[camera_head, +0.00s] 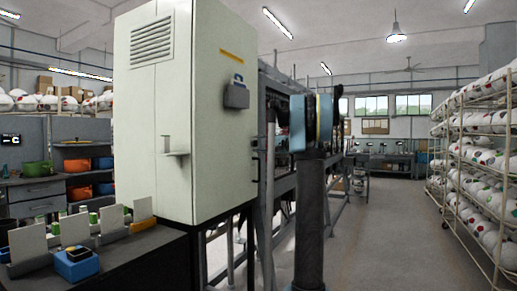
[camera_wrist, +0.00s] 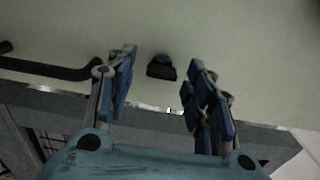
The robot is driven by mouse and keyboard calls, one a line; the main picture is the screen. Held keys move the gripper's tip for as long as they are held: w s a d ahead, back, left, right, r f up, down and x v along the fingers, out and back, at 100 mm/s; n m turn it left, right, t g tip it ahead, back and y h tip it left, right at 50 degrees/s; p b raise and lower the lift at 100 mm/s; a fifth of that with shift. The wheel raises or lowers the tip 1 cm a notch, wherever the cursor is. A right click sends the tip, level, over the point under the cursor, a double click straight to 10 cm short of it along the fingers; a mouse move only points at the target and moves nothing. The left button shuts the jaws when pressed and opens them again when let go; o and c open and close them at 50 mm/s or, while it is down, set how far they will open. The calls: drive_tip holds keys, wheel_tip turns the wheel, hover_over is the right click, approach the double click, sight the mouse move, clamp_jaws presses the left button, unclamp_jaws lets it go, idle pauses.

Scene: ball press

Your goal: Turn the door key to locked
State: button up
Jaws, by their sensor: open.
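The tall pale cabinet (camera_head: 165,110) stands at centre left in the head view; its pale face (camera_wrist: 215,30) fills the top of the wrist view. A small dark knob-like piece (camera_wrist: 161,67), which looks like the door key, sticks out from that face. Its exact turn angle is too dark to tell. My gripper (camera_wrist: 162,60) is open, with blue-padded fingers on either side of the piece and a visible gap to each. Contact is not seen. In the head view my dark arm stands right of the cabinet, and the key cannot be made out.
A black bar handle (camera_wrist: 50,68) lies left of the fingers in the wrist view. A grey holder (camera_head: 236,96) is fixed on the cabinet. A blue box (camera_head: 76,263) and card holders stand on the dark bench. A ball rack (camera_head: 480,150) is at right; the aisle floor (camera_head: 385,230) is clear.

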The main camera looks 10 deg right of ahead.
drive_tip(key=v, duration=1.1)
drive_tip(key=shift+f, duration=0.1)
drive_tip(key=s+a+f+n+g+h, duration=0.2)
drive_tip(key=s+a+f+g+h, duration=0.1)
drive_tip(key=s+a+f, duration=0.65)
drive_tip(key=s+a+f+n+g+h, duration=0.1)
drive_tip(key=s+a+f+g+h, duration=0.35)
drive_tip(key=s+f, duration=0.75)
drive_tip(key=s+d+f+n+h, duration=0.2)
drive_tip(key=s+f+h, duration=0.1)
drive_tip(key=s+f, duration=0.9)
drive_tip(key=s+d+f+n+h, duration=0.2)
drive_tip(key=s+f+h, duration=0.2)
drive_tip(key=s+f, duration=0.7)
drive_tip(key=s+g, duration=0.1)
drive_tip(key=s, duration=0.4)
drive_tip(key=shift+d+f+n, duration=0.3)
drive_tip(key=shift+d+f, duration=0.1)
drive_tip(key=shift+s, duration=0.1)
